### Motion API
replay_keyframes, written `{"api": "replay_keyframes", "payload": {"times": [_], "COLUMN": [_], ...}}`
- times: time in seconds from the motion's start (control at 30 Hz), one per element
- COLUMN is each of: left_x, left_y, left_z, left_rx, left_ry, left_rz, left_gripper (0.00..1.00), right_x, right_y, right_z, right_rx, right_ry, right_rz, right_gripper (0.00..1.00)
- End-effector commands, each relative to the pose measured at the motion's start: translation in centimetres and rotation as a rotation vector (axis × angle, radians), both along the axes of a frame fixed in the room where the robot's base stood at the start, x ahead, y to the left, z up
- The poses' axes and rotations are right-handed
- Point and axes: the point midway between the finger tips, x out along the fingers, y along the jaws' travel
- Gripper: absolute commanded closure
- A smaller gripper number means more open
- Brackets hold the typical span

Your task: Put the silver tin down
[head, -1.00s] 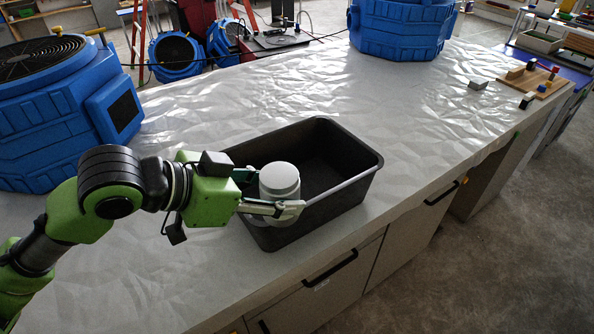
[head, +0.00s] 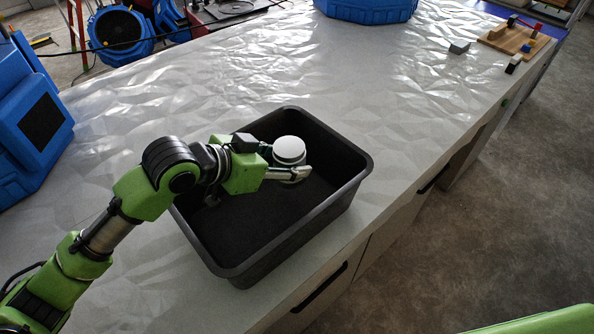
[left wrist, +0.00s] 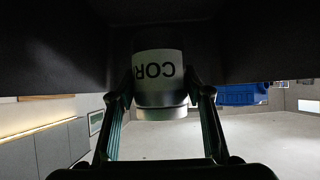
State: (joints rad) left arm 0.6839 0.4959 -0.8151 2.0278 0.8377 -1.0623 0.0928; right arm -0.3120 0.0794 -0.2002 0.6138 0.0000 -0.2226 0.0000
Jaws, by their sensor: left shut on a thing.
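The silver tin (head: 289,149), a pale grey cylinder with a lid, stands roughly upright in my left gripper (head: 288,168). The gripper is shut on its sides. Tin and fingers are within the outline of the black open bin (head: 315,216), near its far right part. I cannot tell whether the tin's base touches the bin floor; the fingers hide its lower part. In the left wrist view the tin (left wrist: 158,75) sits between both fingers (left wrist: 165,97), with upside-down lettering "COR" on it. My right gripper is not in view.
The bin stands on a crinkled, shiny pale worktop (head: 240,90) near its front edge. Large blue blowers (head: 38,120) stand at the left and at the back (head: 365,8). A wooden board (head: 512,38) with small items lies far right. The worktop behind the bin is clear.

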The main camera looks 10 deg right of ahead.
Motion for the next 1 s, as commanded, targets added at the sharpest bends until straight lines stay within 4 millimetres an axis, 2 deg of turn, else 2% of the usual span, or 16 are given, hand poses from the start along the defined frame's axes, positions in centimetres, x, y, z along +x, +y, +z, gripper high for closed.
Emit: {"api": "replay_keyframes", "payload": {"times": [0.1, 0.2, 0.37, 0.63, 1.0], "left_x": [1.1, 1.7, 2.2, 2.4, 2.5], "left_y": [-1.3, -2.0, -2.6, -2.8, -2.8], "left_z": [-2.0, -3.2, -4.1, -7.2, -7.8], "left_rx": [-0.001, -0.001, -0.001, 0.0, -0.002], "left_ry": [0.004, 0.002, 0.001, 0.001, -0.001], "left_rz": [0.0, 0.0, 0.0, 0.001, 0.0], "left_gripper": [0.89, 0.89, 0.89, 0.89, 0.89], "right_x": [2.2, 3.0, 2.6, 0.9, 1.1], "right_y": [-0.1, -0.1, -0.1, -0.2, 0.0], "right_z": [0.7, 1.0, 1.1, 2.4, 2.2], "right_rx": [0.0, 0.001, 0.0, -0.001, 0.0], "right_ry": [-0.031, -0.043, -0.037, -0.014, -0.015], "right_rz": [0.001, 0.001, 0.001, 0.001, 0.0], "right_gripper": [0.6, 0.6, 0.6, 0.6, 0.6]}}
